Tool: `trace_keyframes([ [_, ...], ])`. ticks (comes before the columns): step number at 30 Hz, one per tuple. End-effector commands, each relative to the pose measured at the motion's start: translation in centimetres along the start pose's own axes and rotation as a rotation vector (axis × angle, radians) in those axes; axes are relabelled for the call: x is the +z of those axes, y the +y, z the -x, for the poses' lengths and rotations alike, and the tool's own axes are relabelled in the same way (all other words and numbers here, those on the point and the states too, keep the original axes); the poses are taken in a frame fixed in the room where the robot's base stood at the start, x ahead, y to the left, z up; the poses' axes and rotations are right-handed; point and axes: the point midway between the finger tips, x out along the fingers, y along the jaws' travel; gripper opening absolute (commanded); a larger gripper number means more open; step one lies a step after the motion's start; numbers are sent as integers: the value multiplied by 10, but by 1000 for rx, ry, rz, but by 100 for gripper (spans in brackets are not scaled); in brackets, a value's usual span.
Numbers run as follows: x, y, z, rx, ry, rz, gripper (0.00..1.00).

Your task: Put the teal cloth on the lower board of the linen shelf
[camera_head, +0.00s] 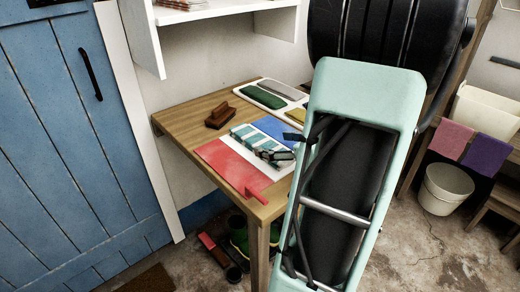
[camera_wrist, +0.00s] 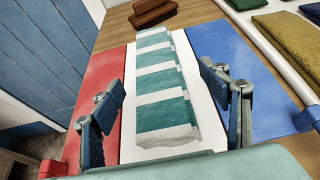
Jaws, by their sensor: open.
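The teal cloth (camera_head: 243,132), striped teal and white, lies flat on the white middle panel of the table; it also shows in the wrist view (camera_wrist: 157,85). My gripper (camera_wrist: 165,112) is open and empty, with its two fingers apart on either side of the cloth's near part in the wrist view. In the head view my gripper (camera_head: 275,154) is over the cloth's near end and partly hides it. I cannot tell how far above it the fingers are. A white shelf (camera_head: 215,11) is on the wall above the table, cut off by the top edge.
A red panel (camera_head: 222,160) and a blue panel (camera_head: 273,129) flank the white one. A brown wooden block (camera_head: 220,117) stands at the back. A white tray (camera_head: 262,103) holds folded cloths at the right. A blue door (camera_head: 65,130) is at the left.

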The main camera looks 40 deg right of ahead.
Motion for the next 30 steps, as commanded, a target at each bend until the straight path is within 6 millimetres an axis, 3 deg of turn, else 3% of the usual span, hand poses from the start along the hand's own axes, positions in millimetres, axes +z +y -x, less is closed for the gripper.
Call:
trace_keyframes([
  [15,1,4,-59,3,0,2,70],
  [23,2,4,-63,1,1,2,70],
  [30,2,4,-63,1,1,2,46],
])
